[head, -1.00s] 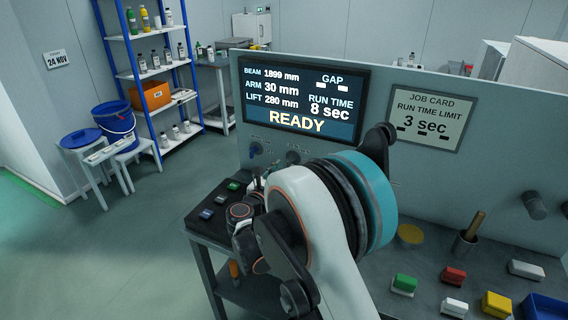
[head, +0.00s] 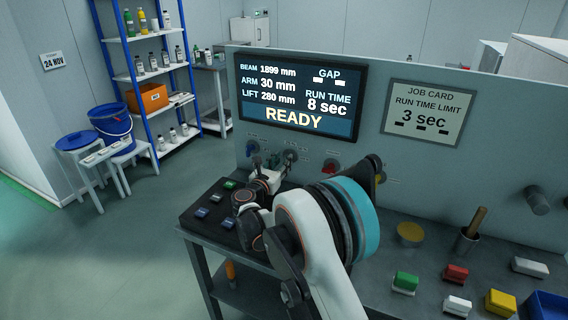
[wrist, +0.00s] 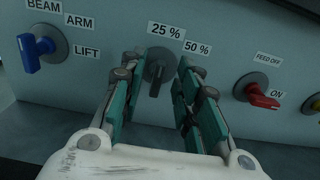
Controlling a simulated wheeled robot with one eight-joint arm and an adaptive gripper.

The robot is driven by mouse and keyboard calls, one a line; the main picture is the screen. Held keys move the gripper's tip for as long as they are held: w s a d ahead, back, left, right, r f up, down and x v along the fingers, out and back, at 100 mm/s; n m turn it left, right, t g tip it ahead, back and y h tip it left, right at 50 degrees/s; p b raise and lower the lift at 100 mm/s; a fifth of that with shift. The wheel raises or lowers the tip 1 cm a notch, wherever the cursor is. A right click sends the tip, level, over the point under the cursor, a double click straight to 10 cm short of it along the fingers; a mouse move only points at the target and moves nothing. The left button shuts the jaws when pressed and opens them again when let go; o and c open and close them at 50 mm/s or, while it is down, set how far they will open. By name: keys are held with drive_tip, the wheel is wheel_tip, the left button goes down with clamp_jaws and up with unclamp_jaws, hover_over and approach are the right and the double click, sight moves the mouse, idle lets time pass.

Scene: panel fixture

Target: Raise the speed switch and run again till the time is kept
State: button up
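The dark speed switch (wrist: 157,72), labelled 25% and 50%, is on the panel; its handle points down, slightly left. In the head view its round plate (head: 290,155) shows just past my gripper (head: 277,172). In the wrist view my gripper (wrist: 155,75) is open, with one teal-padded finger on each side of the switch and clear space between; contact is not visible. The display (head: 299,95) reads READY, run time 8 sec, beam 1899 mm, arm 30 mm, lift 280 mm. The job card (head: 428,112) gives a run time limit of 3 sec.
A blue BEAM/ARM/LIFT switch (wrist: 36,52) is left of the speed switch. A red FEED OFF/ON switch (wrist: 261,97) is to its right.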

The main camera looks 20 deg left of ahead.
drive_tip(key=shift+w+d, duration=0.1)
drive_tip(key=shift+w, duration=1.05)
clamp_jaws()
drive_tip(key=shift+d+m, duration=0.1)
drive_tip(key=shift+m, duration=0.3)
drive_tip(key=m, duration=0.3)
drive_tip(key=shift+d+m, duration=0.25)
drive_tip(key=shift+m, duration=0.05)
drive_tip(key=shift+d+f+m, duration=0.15)
drive_tip(key=shift+m, duration=0.95)
drive_tip(key=shift+d+f+m, duration=0.1)
drive_tip(key=shift+d+m, duration=0.05)
drive_tip(key=shift+m, duration=0.95)
drive_tip(key=shift+s, duration=0.1)
